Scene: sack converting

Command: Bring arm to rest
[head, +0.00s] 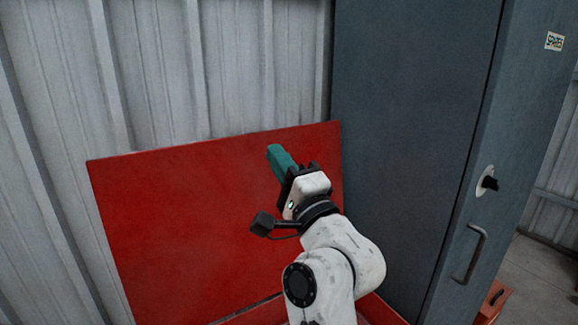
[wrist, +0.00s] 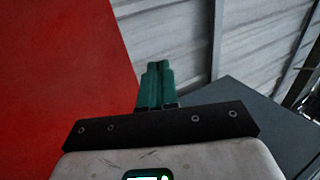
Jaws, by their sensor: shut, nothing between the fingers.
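My gripper (head: 274,150) is raised in front of a red panel in the head view, its teal fingers pointing up and to the left. In the wrist view the teal fingers (wrist: 158,68) lie side by side, closed together with nothing between them. My white arm comes up from the bottom of the head view. The fingertips look apart from any object, though their distance to the panel is hard to tell.
The red panel (head: 180,220) stands upright before a corrugated metal wall (head: 230,70). A grey cabinet (head: 410,110) with a handle (head: 470,255) and a black knob (head: 489,183) stands at right. Floor (head: 540,275) shows at far right, beside a small red object (head: 493,300).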

